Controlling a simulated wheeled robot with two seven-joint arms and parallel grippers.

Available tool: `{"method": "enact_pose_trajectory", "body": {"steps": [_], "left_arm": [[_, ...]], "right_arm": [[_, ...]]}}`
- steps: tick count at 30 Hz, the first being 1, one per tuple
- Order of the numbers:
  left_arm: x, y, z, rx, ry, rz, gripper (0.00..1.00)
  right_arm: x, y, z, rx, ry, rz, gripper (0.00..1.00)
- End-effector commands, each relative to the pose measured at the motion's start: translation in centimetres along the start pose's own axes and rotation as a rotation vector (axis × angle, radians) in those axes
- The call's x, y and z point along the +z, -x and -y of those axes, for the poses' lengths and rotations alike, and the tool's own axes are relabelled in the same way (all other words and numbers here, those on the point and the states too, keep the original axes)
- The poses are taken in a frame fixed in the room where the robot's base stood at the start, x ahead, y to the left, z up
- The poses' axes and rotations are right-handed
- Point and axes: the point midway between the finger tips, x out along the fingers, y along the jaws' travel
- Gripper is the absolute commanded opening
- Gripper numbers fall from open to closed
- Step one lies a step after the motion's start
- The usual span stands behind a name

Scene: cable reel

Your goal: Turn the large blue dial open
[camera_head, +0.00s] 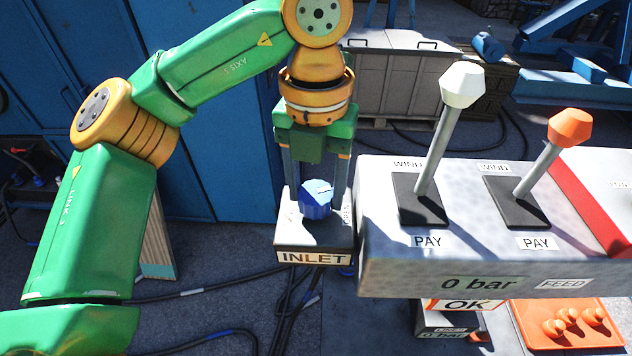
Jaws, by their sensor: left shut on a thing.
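The large blue dial (315,204) sits on top of a grey box (290,238) labelled INLET, near the middle of the head view. My left gripper (316,190) hangs from the green and orange arm and points down over the box. Its two fingers stand on either side of the dial and are shut on it. A small white label beside the dial, at the right finger, is partly hidden. My right gripper is not in view.
Right of the dial is a grey console (480,225) with a white-topped lever (461,85) and an orange-topped lever (569,127). An orange tray (545,338) with several orange pieces lies below. Blue cabinets (225,110) stand behind; cables cross the floor.

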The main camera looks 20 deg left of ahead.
Motion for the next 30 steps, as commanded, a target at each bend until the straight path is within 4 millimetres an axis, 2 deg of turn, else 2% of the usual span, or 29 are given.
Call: {"method": "enact_pose_trajectory", "body": {"steps": [6, 15, 30], "left_arm": [[0.04, 0.24, -0.01, -0.002, -0.172, 0.003, 0.04], [0.05, 0.22, -0.02, -0.002, -0.341, 0.004, 0.04], [0.04, 0.17, -0.03, -0.001, -0.422, 0.004, 0.04]], "right_arm": [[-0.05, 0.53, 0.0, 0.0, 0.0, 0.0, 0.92], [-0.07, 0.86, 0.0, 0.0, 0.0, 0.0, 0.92], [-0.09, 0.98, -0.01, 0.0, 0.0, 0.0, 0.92]]}}
